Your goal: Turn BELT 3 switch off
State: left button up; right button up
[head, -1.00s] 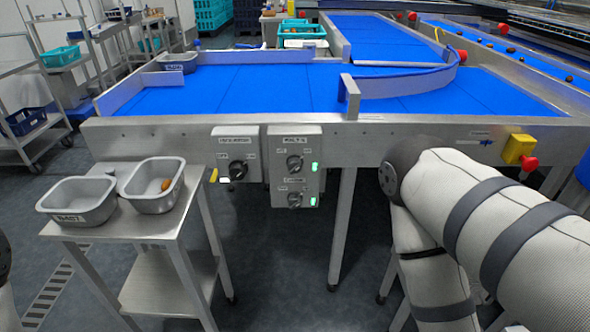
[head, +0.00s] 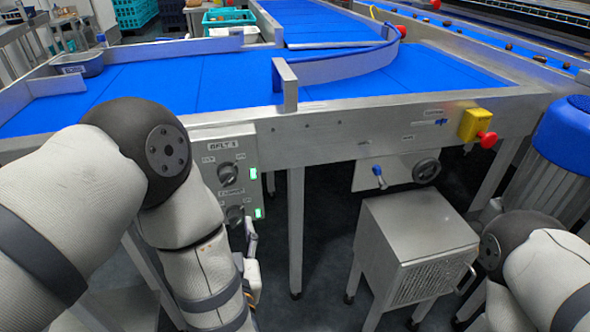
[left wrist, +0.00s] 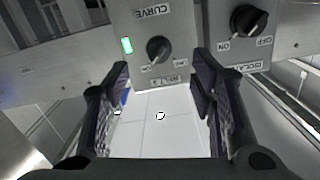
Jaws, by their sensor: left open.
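The BELT 3 switch (head: 228,172) is a black rotary knob on a grey control box (head: 205,134) at the front of the belt frame. Its green lamp (head: 253,173) is lit. A second knob (head: 236,213) below it also has a lit green lamp. The gripper is open and empty, apart from the knob. In the head view my left arm partly covers the box. My right gripper is out of view.
The isolator knob (left wrist: 248,20) is beside it in the left wrist view. A metal cabinet (head: 415,235) stands under the belt frame at right. A yellow box with a red button (head: 480,127) is on the frame. A blue-topped drum (head: 568,135) stands at far right.

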aim_at(228, 181)
pick_arm(q)
jog(key=shift+t, duration=0.3)
jog(key=x, duration=0.4)
jog(key=r+x, duration=0.1)
jog(key=x, duration=0.3)
jog(key=b+x, duration=0.1)
jog(key=x, duration=0.3)
jog(key=shift+w+d+r, duration=0.2)
jog(key=shift+d+r, duration=0.05)
jog(key=c, duration=1.1)
